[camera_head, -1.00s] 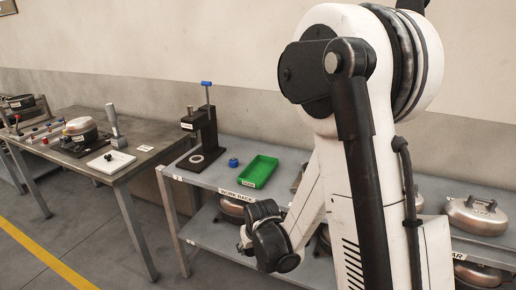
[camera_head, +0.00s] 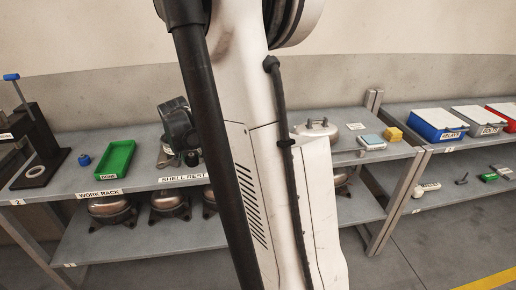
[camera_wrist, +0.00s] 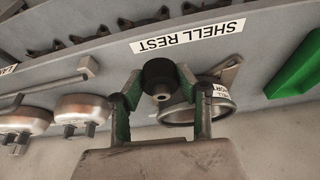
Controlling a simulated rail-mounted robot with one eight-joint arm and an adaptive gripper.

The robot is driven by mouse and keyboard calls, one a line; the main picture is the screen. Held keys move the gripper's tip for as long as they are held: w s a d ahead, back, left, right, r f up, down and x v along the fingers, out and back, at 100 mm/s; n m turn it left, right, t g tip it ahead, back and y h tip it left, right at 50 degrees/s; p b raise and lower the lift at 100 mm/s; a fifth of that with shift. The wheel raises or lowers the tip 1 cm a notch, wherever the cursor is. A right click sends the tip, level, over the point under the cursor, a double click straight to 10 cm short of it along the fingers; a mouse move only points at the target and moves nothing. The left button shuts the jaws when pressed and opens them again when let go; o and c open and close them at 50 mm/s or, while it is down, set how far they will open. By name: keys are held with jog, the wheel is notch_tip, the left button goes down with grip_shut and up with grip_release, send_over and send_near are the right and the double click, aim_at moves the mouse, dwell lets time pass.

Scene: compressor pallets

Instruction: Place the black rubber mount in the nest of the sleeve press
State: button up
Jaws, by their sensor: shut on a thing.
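In the wrist view, my gripper (camera_wrist: 160,82) is shut on the black rubber mount (camera_wrist: 159,72). The mount is a short black cylinder with a lighter metal stud facing the camera. In the head view, my gripper end (camera_head: 190,157) is over the shelf near the SHELL REST label, and the mount cannot be made out there. The sleeve press (camera_head: 40,132) is a black stand with a blue-tipped lever at the far left. A pale ring, its nest (camera_head: 35,171), lies on its base. My gripper is well to the right of the press.
A blue cap-like part (camera_head: 84,160) and a green tray (camera_head: 106,172) stand between the press and my gripper. Metal compressor shells (camera_head: 110,208) sit on the lower shelf.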

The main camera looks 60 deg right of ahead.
jog(key=s+d+r+m, duration=0.3)
jog(key=d+r, duration=0.1)
jog(key=d, duration=0.4)
jog(key=shift+g+h, duration=0.3)
jog(key=shift+g, duration=0.1)
jog(key=d+f, duration=0.2)
jog(key=d, duration=0.1)
jog(key=s+d+f, duration=0.1)
jog(key=d+f, duration=0.1)
jog(key=d, duration=0.2)
jog(key=s+d+f, duration=0.1)
jog(key=d+f, duration=0.1)
jog(key=d, duration=0.1)
jog(key=shift+d, duration=0.25)
jog(key=shift+d+f, duration=0.3)
jog(key=shift+d, duration=0.15)
jog(key=shift+f+b, duration=0.35)
jog(key=shift+f, duration=1.65)
jog(key=shift+f, duration=0.2)
jog(key=o, duration=1.1)
jog(key=shift+o, duration=0.2)
jog(key=shift+r, duration=0.15)
